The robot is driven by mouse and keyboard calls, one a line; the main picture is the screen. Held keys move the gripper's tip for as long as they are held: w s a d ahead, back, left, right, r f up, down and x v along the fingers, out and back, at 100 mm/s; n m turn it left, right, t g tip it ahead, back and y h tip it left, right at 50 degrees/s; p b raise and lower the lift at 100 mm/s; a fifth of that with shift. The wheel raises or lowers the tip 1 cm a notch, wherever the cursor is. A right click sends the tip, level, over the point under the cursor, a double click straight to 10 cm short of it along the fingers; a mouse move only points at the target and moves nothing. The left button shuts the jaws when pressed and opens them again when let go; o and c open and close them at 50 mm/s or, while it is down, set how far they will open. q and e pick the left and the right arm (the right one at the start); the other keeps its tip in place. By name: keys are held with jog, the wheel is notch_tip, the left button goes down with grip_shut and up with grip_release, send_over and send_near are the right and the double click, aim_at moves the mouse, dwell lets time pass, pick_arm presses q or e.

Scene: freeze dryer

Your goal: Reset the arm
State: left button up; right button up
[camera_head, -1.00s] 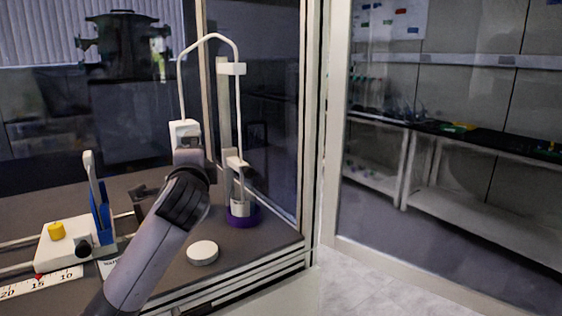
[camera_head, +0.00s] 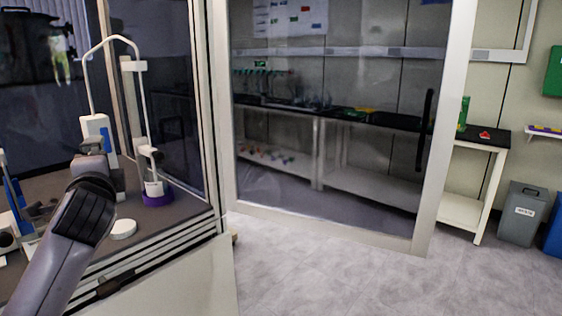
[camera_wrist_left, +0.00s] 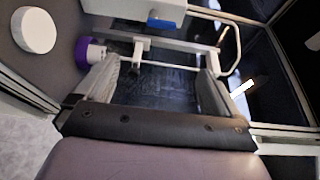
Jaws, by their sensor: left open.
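My left arm comes in from the left in the head view, over the dark bench top. Its gripper (camera_head: 98,165) is partly hidden behind the dark wrist. In the left wrist view my left gripper (camera_wrist_left: 156,80) is open, its two fingers apart with nothing held between them. A white stand with a bent tube (camera_head: 147,120) and a purple base (camera_head: 157,198) stands just right of the gripper in the head view. The purple base also shows beside one finger in the left wrist view (camera_wrist_left: 82,54). My right gripper is not in view.
A round white disc (camera_head: 123,229) lies near the bench edge. A glass panel in a pale frame (camera_head: 450,130) stands to the right, with shelving behind it. A grey bin (camera_head: 524,215) stands at far right. The floor (camera_head: 330,275) in front is clear.

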pick_arm(q)
jog(key=s+d+f+n+g+h, duration=0.1)
jog(key=s+d+f+h, duration=0.15)
jog(key=f, duration=0.75)
jog(key=s+d+f+g+h, duration=0.1)
jog(key=s+d+f+h, duration=0.15)
jog(key=f, duration=0.65)
jog(key=s+d+f+n+g+h, duration=0.1)
jog(key=s+d+f+h, duration=0.2)
jog(key=f, duration=0.7)
jog(key=s+d+f+n+g+h, duration=0.1)
jog(key=s+d+f+n, duration=0.2)
jog(key=s+f, duration=0.5)
jog(key=s+d+f+n+g+h, duration=0.1)
jog(key=s+d+f+n, duration=0.2)
jog(key=s, duration=1.2)
notch_tip(320, 180, down, 6)
jog(key=shift+r+n, duration=0.1)
jog(key=shift+n, duration=1.1)
jog(key=shift+s, duration=0.1)
